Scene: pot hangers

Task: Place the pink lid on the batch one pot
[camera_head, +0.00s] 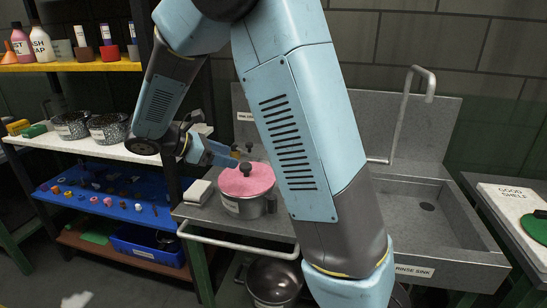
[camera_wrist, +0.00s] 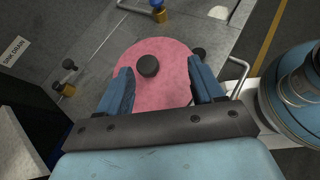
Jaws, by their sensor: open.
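The pink lid (camera_head: 247,181) with its black knob (camera_head: 246,169) lies roughly level on top of a grey metal pot (camera_head: 244,208) on the steel counter. The pot's white label is too small to read. My gripper (camera_head: 232,156) is open and empty just behind and to the left of the knob, above the lid. In the wrist view the lid (camera_wrist: 172,88) shows between and beyond the two blue fingers of my gripper (camera_wrist: 159,66). The knob (camera_wrist: 148,66) shows between the fingertips, apart from both. The lid hides the pot's rim.
A rinse sink (camera_head: 425,207) with a tall tap (camera_head: 405,110) is to the right. A white block (camera_head: 198,191) lies left of the pot. A rail (camera_head: 240,243) runs along the counter front. Another pot (camera_head: 274,281) stands below. Shelves with bottles and dark pots stand left.

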